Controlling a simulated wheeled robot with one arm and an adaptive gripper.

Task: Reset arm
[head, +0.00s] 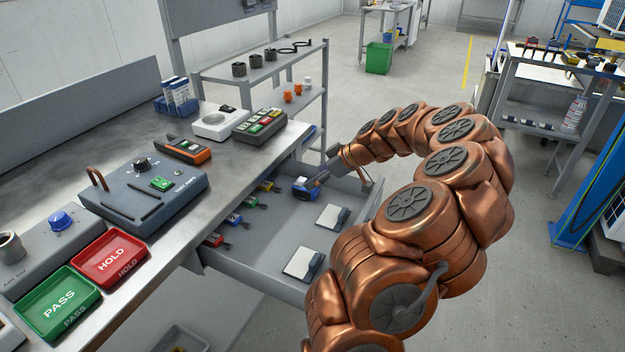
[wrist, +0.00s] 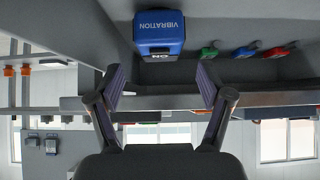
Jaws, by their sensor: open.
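My copper-coloured arm reaches over an open grey drawer (head: 272,232) below the bench. My gripper (head: 322,178) is at the drawer's far part, open, next to a blue device (head: 305,191). In the wrist view my gripper (wrist: 160,88) has its two fingers spread wide with nothing between them. The blue device (wrist: 158,34), labelled VIBRATION, lies just beyond the fingertips, roughly centred between them. From these views I cannot tell whether the fingers touch it.
Red, green, blue and yellow-handled items (head: 233,219) lie along the drawer's left side. Two white-and-grey pads (head: 303,262) lie near its right side. The bench (head: 135,250) carries a green PASS tray (head: 58,302) and a red HOLD tray (head: 110,258).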

